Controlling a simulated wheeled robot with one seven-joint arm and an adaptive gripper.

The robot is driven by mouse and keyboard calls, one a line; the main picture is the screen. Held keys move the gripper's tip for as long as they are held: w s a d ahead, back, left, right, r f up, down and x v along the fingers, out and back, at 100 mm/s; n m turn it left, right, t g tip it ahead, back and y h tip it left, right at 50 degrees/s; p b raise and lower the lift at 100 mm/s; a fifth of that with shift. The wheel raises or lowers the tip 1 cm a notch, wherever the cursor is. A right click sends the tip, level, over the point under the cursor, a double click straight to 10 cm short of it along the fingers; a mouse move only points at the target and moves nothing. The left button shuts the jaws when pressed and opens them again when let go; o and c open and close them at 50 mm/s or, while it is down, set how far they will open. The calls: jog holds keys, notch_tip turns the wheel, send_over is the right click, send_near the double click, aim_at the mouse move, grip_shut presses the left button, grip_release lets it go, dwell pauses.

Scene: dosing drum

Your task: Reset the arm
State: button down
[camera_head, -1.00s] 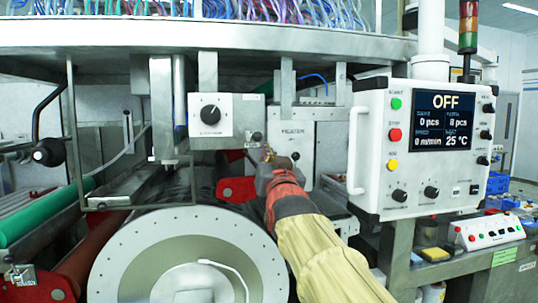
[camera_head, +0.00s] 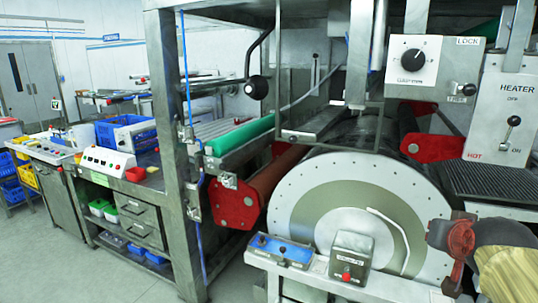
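My arm, in a tan sleeve, shows at the lower right of the head view. Its red wrist and dark end, my gripper (camera_head: 440,235), stand in front of the right side of the large white drum face (camera_head: 310,190). The fingers are too small and dark to tell whether they are open or shut. I see nothing clearly held.
A rail with a blue button box (camera_head: 280,250) and a grey box with a red button (camera_head: 350,258) crosses in front of the drum. The heater panel (camera_head: 502,110) is at right. A steel post (camera_head: 172,150) and a side bench (camera_head: 140,172) stand left, with open floor before them.

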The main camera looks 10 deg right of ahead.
jog(key=s+a+f+n+g+y+p, duration=0.2)
jog(key=s+a+f, duration=0.3)
jog(key=s+a, duration=0.3)
jog(key=s+a+f+n+g+y+p, duration=0.3)
jog(key=s+a, duration=0.5)
jog(key=a, duration=0.6)
jog(key=shift+s+a+f+n+p, duration=0.35)
jog(key=shift+f+n, duration=0.35)
jog(key=shift+f, duration=0.55)
